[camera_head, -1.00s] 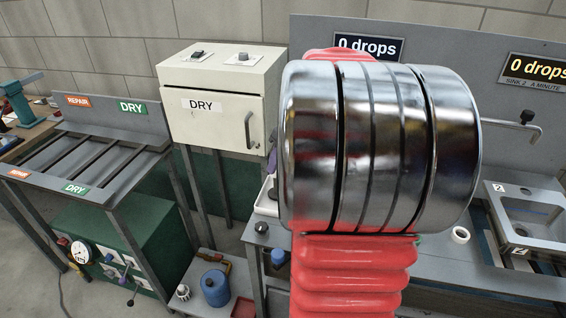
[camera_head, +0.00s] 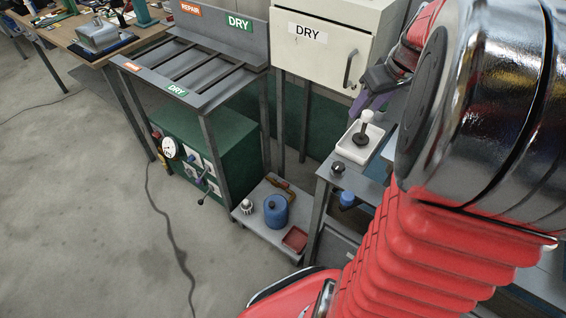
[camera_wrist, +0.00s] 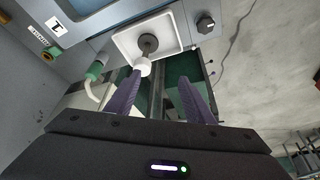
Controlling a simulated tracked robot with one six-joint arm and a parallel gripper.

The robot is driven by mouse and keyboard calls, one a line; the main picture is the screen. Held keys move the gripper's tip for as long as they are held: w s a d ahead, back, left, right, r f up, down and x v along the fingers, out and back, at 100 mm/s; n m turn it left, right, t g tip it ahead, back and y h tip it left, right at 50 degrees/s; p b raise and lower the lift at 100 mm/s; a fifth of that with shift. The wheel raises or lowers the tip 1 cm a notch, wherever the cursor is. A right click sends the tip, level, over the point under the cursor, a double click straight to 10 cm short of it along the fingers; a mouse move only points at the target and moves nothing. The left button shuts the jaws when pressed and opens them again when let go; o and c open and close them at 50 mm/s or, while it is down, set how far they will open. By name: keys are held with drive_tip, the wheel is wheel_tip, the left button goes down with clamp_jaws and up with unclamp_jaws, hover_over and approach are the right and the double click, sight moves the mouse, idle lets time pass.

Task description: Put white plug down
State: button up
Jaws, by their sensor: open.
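The white plug (camera_head: 367,117) stands upright in a small white tray (camera_head: 345,150), its white knob above a dark stem and base. In the wrist view the plug's white knob (camera_wrist: 143,67) and the white tray (camera_wrist: 122,43) also show. My gripper (camera_wrist: 160,64) is open with purple fingers. The knob appears close to the left finger's tip; whether they touch cannot be told. In the head view my gripper (camera_head: 364,104) is just above and beside the knob, partly hidden by my arm.
The tray is at the bench's end, near a dark knob (camera_head: 337,168). The DRY cabinet (camera_head: 325,40) stands behind. A DRY/REPAIR rack (camera_head: 200,75) is at left. A low shelf holds a blue container (camera_head: 276,210) and red tray (camera_head: 295,239). Open floor lies at left.

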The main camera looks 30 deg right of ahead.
drive_tip(key=s+a+r, duration=0.2)
drive_tip(key=a+r, duration=0.1)
drive_tip(key=a, duration=1.6)
drive_tip(key=s+a+f+t, duration=0.1)
drive_tip(key=s+a, duration=0.7)
drive_tip(key=a, duration=0.4)
drive_tip(key=shift+s, duration=0.25)
drive_tip(key=shift+a, duration=0.1)
